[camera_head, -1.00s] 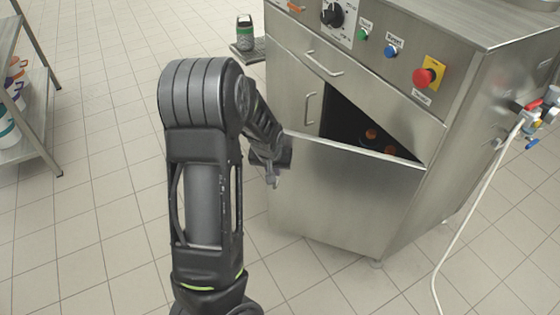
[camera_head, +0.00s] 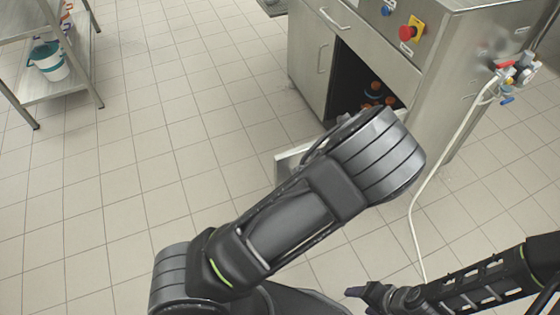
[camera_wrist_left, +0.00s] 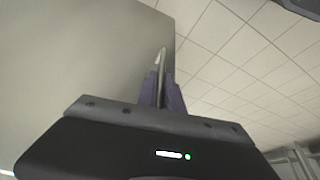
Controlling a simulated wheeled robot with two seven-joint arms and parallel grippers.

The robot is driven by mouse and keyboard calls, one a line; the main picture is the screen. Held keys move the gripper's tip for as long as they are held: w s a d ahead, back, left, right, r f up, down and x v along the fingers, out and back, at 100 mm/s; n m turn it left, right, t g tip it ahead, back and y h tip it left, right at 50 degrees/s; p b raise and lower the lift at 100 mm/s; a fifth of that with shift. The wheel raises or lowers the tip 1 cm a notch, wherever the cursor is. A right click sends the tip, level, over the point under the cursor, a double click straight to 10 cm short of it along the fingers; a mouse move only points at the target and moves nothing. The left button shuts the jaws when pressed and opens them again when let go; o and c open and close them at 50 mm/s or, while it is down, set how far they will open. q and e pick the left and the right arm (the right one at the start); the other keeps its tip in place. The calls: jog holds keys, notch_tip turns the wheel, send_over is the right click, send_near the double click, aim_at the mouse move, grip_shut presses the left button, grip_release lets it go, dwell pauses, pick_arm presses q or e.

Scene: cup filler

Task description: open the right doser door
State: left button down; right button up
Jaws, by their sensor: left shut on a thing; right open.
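The right doser door (camera_head: 290,160) is swung wide open. In the head view only a pale piece of it shows behind my left arm, and the rest is hidden. In the left wrist view its grey panel (camera_wrist_left: 80,60) fills the upper left. My left gripper (camera_wrist_left: 163,88) has its purple fingers shut on a thin, shiny metal piece, apparently the door handle (camera_wrist_left: 160,62). The left gripper is hidden in the head view. My right gripper (camera_head: 358,293) is at the lower right, open and apart from the door.
The cabinet opening (camera_head: 350,85) is dark, with orange-topped items (camera_head: 376,87) inside. The closed left door (camera_head: 310,60) is beside it. A white hose (camera_head: 415,210) hangs at the right. A shelf with a bucket (camera_head: 50,62) stands at the left. The tiled floor between is free.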

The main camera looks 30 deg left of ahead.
pick_arm(q)
jog(key=shift+n+g, duration=0.3)
jog(key=shift+n, duration=0.5)
jog(key=shift+s+d+p, duration=0.2)
jog(key=shift+s+d, duration=0.25)
jog(key=shift+d, duration=0.4)
jog(key=shift+s+d+p, duration=0.15)
jog(key=shift+s+d, duration=0.25)
jog(key=shift+d, duration=0.45)
jog(key=shift+s+d+p, duration=0.2)
jog(key=shift+s+d, duration=0.25)
jog(key=shift+d, duration=0.4)
jog(key=c, duration=1.5)
grip_release()
jog(key=p+v, duration=0.1)
jog(key=v, duration=0.6)
jog(key=shift+d+r+p, duration=0.2)
jog(key=shift+r+p, duration=0.1)
jog(key=shift+p, duration=0.1)
